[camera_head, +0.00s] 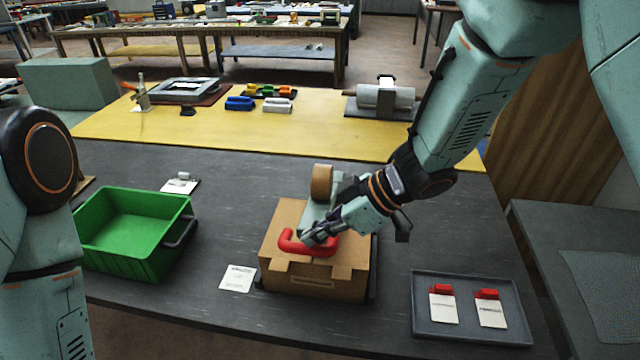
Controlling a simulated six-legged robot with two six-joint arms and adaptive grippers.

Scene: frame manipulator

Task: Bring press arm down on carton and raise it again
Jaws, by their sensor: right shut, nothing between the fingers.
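A brown cardboard carton (312,280) stands on the dark grey table. A red handle (290,243), which looks like part of the press arm, lies low across the carton's top. A brown roll (321,181) stands upright at the carton's far side, next to a pale metal part. My right gripper (318,238) is shut and empty, pointing down at the red handle and overlapping it. I cannot tell whether it touches the handle. The gripper and wrist hide part of the press arm. My left arm is at the left edge, with its gripper out of view.
A white label (238,279) lies left of the carton. A grey tray (472,328) with two red-clipped cards is at the right. A yellow mat (300,135) holds tools behind.

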